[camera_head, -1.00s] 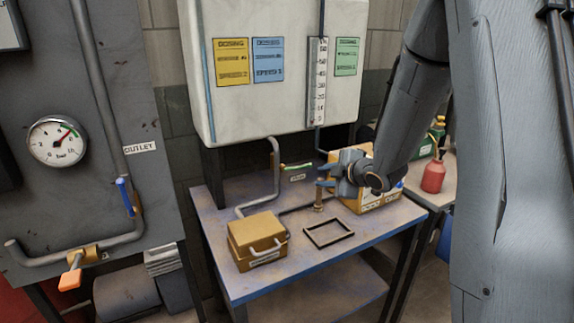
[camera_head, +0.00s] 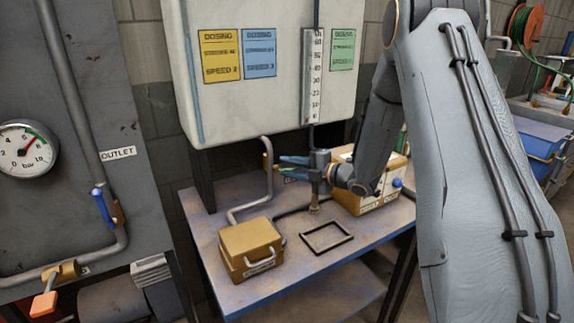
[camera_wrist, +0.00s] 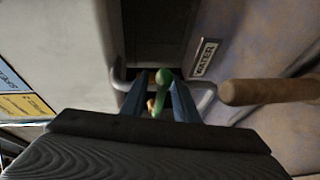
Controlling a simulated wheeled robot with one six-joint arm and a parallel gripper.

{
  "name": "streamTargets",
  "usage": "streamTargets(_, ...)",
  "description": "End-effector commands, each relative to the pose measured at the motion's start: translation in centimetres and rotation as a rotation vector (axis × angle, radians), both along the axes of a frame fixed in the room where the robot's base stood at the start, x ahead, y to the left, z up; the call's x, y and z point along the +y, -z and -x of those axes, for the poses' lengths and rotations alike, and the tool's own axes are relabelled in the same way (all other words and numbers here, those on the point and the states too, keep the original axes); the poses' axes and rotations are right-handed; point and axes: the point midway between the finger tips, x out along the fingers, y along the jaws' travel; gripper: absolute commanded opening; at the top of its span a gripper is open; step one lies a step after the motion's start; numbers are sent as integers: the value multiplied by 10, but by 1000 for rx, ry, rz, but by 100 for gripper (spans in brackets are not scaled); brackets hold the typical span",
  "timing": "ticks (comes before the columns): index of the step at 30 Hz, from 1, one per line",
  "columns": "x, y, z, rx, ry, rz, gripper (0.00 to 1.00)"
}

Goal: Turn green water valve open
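The green valve handle (camera_wrist: 162,79) shows in the wrist view between my gripper's two blue fingers, beside a label reading WATER (camera_wrist: 204,58). A small brass part (camera_wrist: 151,107) sits just below it, partly hidden. My gripper (camera_wrist: 160,92) is open, with a finger on each side of the handle and dark gaps still visible. In the head view my gripper (camera_head: 283,166) points left at the pipe below the white dosing tank. There the handle is mostly hidden by the fingers. I cannot tell whether a finger touches it.
A blue-grey table (camera_head: 215,265) carries a brass-coloured box (camera_head: 250,245), an empty black frame (camera_head: 327,236) and a yellow box (camera_head: 362,200). A grey pipe (camera_head: 268,185) rises beside the gripper. The white tank (camera_head: 270,105) hangs close above. A panel with a gauge (camera_head: 22,148) stands left.

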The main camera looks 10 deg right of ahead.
Motion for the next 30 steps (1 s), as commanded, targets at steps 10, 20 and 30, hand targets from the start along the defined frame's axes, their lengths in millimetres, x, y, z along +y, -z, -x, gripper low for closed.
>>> streamTargets(10,5,2,-9,1,5,-1,28)
streamTargets(20,5,2,-9,1,4,-1,0)
streamTargets(30,16,1,-9,-8,-11,22,0)
